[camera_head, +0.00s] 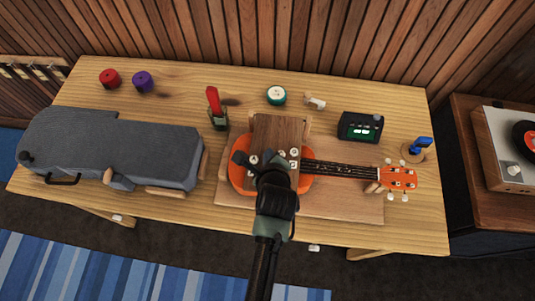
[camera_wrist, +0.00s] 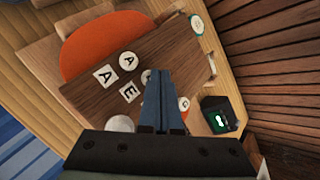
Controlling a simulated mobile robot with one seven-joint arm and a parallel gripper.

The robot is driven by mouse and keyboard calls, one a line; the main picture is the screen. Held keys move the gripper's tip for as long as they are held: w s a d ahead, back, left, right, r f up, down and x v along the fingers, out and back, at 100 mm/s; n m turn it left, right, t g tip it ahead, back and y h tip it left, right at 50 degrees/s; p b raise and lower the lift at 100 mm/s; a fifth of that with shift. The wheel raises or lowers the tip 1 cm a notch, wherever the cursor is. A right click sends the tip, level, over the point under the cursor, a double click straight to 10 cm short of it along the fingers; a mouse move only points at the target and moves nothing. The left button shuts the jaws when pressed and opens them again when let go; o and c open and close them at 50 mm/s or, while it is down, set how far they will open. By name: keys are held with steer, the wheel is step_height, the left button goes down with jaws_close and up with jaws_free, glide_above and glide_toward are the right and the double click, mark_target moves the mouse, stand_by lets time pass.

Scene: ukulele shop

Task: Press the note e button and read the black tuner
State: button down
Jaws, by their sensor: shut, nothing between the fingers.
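A brown wooden board (camera_head: 275,130) stands over the body of the orange ukulele (camera_head: 330,170) and carries white lettered pieces. In the wrist view a square E label (camera_wrist: 130,91) lies left of my gripper (camera_wrist: 158,73), with a round white button (camera_wrist: 147,76) beside it, partly hidden by my fingers. A square A label (camera_wrist: 105,75) and a round A button (camera_wrist: 128,60) lie further left. My gripper is shut and empty over the board; I cannot tell whether it touches. The black tuner (camera_head: 360,127) stands behind the neck, its display lit green; its reading is too small to make out.
A grey case (camera_head: 110,145) fills the table's left side. Red (camera_head: 109,78) and purple (camera_head: 142,81) round items, a red-handled tool (camera_head: 213,100), a teal-edged round item (camera_head: 276,94) and a blue item on a stand (camera_head: 420,147) stand around the board. The table's front right is clear.

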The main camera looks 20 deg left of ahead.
steer(key=shift+f, duration=0.25)
stand_by(0.3)
steer(key=shift+r, duration=0.1)
steer(key=shift+r+p, duration=0.85)
steer(key=shift+p, duration=0.15)
steer(key=shift+r, duration=0.1)
step_height(320, 180, up, 5)
steer(key=p, duration=0.5)
stand_by(0.5)
